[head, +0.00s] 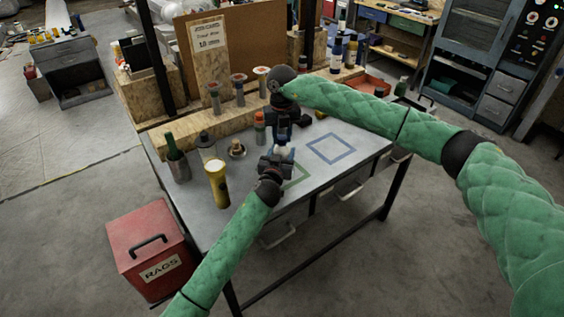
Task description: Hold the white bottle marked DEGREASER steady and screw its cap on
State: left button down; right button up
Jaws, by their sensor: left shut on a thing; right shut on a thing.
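The white bottle (285,153) shows as a small pale patch on the grey table, between my two grippers; its DEGREASER marking cannot be read. My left gripper (277,161) comes from the near side and is shut on the bottle. My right gripper (283,133) points down directly above the bottle and is shut on what appears to be the cap, which its dark fingers hide. I cannot tell whether cap and bottle neck touch.
Left of the grippers stand a yellow tumbler (217,184), a green bottle (177,160), a grey bottle (207,148) and a brass-coloured piece (237,149). A red-topped bottle (259,129) stands close behind. The table around the blue square outline (330,149) is clear.

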jog(key=o, duration=1.1)
jog(key=shift+r, duration=0.15)
jog(key=shift+r, duration=2.15)
jog(key=shift+c, duration=0.5)
jog(key=r, duration=0.1)
jog(key=w+r, duration=0.1)
jog(key=r, duration=0.1)
jog(key=shift+d+r+n, duration=0.15)
jog(key=shift+r+n, duration=0.1)
jog(key=shift+n, duration=0.05)
jog(key=shift+s+r+n, duration=0.1)
jog(key=shift+r+n, duration=0.05)
jog(key=shift+n, duration=0.85)
jog(key=n, duration=0.5)
jog(key=shift+s, duration=0.25)
jog(key=n, duration=0.6)
jog(key=shift+s, duration=0.1)
jog(key=shift+f, duration=0.2)
